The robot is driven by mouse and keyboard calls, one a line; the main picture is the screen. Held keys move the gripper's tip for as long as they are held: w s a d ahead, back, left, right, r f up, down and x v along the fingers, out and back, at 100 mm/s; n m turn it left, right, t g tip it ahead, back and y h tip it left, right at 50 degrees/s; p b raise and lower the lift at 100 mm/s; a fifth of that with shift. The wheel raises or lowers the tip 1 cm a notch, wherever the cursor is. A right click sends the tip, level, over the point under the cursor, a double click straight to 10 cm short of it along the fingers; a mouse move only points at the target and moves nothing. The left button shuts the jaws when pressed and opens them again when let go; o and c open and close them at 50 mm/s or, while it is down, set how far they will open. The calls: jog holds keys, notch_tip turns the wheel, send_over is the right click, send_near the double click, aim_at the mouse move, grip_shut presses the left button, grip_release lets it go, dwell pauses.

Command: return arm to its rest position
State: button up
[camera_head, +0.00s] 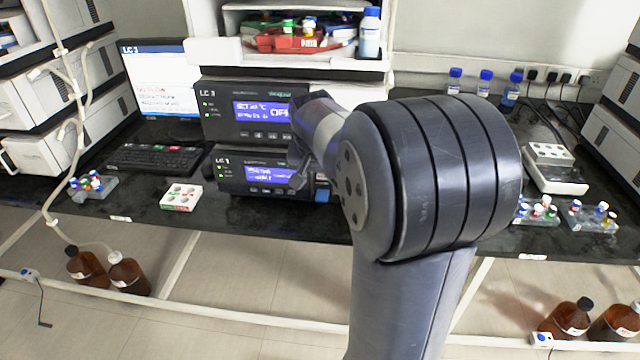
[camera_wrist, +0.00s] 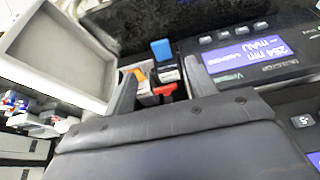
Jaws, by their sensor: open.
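My arm rises through the middle of the body camera view, and its large dark joint hides part of the bench. My gripper (camera_head: 298,180) is in front of the stacked LC modules, near the seam between the upper module (camera_head: 225,125) and the lower module (camera_head: 232,175). In the wrist view my gripper (camera_wrist: 160,92) has its two fingers apart. Small blue (camera_wrist: 162,49), orange (camera_wrist: 138,75) and red (camera_wrist: 164,89) pieces show between the fingers. They look to lie beyond the fingers, but the depth is hard to tell. I see nothing clamped.
A lit module display (camera_wrist: 245,55) is close by the right finger. A grey open tray (camera_wrist: 62,50) lies left. On the bench stand a keyboard (camera_head: 155,160), a white vial block (camera_head: 181,197) and vial racks (camera_head: 92,186). A shelf (camera_head: 290,62) overhangs the modules. Brown bottles (camera_head: 128,273) stand below.

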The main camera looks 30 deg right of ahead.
aim_at(321, 199)
jog(key=shift+s+a+r, duration=0.1)
jog(key=shift+r, duration=0.3)
jog(key=shift+f, duration=0.1)
jog(key=b+x, duration=0.1)
jog(key=x, duration=0.9)
jog(key=shift+f, duration=0.4)
jog(key=shift+r, duration=0.2)
jog(key=shift+s+a, duration=0.35)
jog(key=shift+s, duration=0.15)
jog(key=shift+r, duration=0.1)
